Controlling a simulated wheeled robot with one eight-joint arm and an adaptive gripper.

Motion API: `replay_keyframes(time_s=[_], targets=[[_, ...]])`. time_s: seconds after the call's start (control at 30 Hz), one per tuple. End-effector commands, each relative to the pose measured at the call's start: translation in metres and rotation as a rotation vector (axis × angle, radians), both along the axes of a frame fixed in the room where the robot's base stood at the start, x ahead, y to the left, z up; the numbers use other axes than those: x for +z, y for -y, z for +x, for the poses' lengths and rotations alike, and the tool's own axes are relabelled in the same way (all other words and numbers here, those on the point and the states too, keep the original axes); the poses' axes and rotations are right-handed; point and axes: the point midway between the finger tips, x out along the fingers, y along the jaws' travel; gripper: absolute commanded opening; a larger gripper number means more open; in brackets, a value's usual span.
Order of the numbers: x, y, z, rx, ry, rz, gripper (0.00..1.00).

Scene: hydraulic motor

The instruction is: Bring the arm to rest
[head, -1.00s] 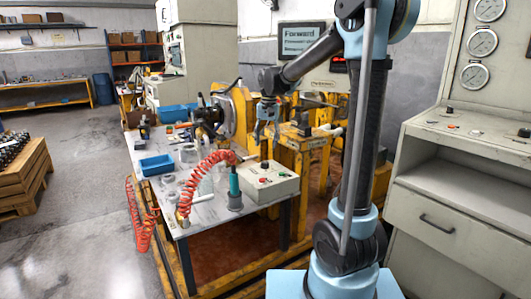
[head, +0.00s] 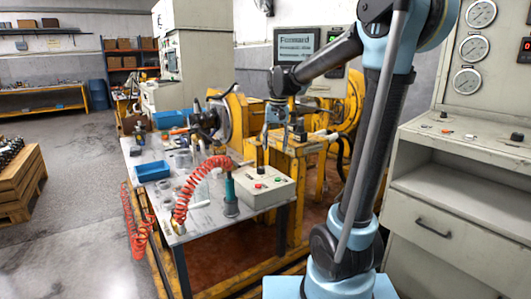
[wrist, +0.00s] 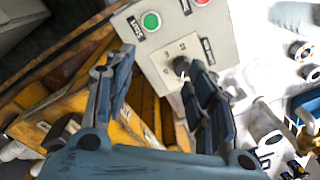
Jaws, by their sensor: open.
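My arm rises from its blue base at the right of the head view and reaches left over the bench. My gripper (head: 273,117) hangs at its end, pointing down, behind the control box (head: 263,187). In the wrist view my gripper (wrist: 160,85) has its two blue-grey fingers apart, with nothing seen held between them. The control box (wrist: 165,25) lies beyond the fingertips there, with a green button, a red button and a black lever. The lever's knob shows close to the right finger; I cannot tell whether they touch.
The bench (head: 200,222) holds a blue tray (head: 153,168), a red coiled hose (head: 190,187) and a teal tool (head: 231,195). A yellow machine frame (head: 300,160) stands behind. A grey console (head: 465,190) stands close to my arm at right.

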Motion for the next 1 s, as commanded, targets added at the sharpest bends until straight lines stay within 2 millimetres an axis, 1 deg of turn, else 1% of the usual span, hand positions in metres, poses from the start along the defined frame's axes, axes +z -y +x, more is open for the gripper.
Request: replay_keyframes(time_s=[0.03,0.2,0.47,0.6,0.77,1.0], targets=[[-0.002,0.013,-0.014,0.0,0.007,-0.001,0.5],[-0.011,0.045,-0.055,0.017,0.031,-0.004,0.5],[-0.036,0.087,-0.117,0.043,0.069,-0.014,0.5],[-0.055,0.106,-0.15,0.057,0.088,-0.021,0.5],[-0.081,0.124,-0.186,0.073,0.11,-0.032,0.5],[-0.126,0.145,-0.235,0.098,0.139,-0.052,0.5]])
